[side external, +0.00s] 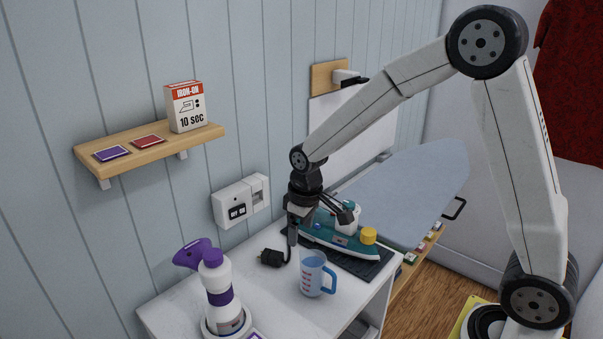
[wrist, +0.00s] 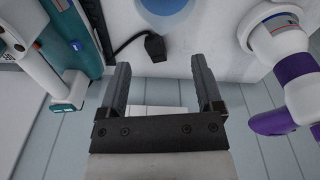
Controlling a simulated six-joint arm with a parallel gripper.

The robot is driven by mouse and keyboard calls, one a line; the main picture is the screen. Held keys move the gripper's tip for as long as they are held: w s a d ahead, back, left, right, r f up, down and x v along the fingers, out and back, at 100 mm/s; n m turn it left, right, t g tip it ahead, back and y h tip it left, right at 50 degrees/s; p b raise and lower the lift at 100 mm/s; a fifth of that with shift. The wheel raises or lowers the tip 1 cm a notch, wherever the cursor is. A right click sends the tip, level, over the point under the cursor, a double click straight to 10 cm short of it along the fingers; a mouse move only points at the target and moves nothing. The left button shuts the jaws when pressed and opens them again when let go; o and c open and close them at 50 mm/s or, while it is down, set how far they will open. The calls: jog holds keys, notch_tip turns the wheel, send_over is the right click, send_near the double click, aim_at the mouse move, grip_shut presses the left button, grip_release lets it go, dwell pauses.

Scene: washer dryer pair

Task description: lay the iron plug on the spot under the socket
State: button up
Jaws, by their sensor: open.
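The black iron plug (side external: 272,258) lies on the white top near the wall, below and right of the white wall socket (side external: 228,206). Its cord runs right toward the teal iron (side external: 335,237), which stands on a dark mat. My gripper (side external: 293,238) points down beside the plug, between it and the iron. In the wrist view my gripper (wrist: 160,64) is open and empty, with the plug (wrist: 155,46) just beyond the fingertips, apart from them. A white box, seemingly the socket (wrist: 155,110), shows between the fingers. No marked spot is visible under the socket.
A blue measuring cup (side external: 313,274) stands in front of the plug. A purple and white spray bottle (side external: 222,293) stands at the left. A wooden shelf (side external: 150,149) with a box is on the wall above. An ironing board (side external: 415,190) is behind right.

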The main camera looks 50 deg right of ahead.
jog(key=s+f+m+t, duration=0.1)
jog(key=s+m, duration=0.1)
jog(key=s, duration=1.2)
dwell(0.6)
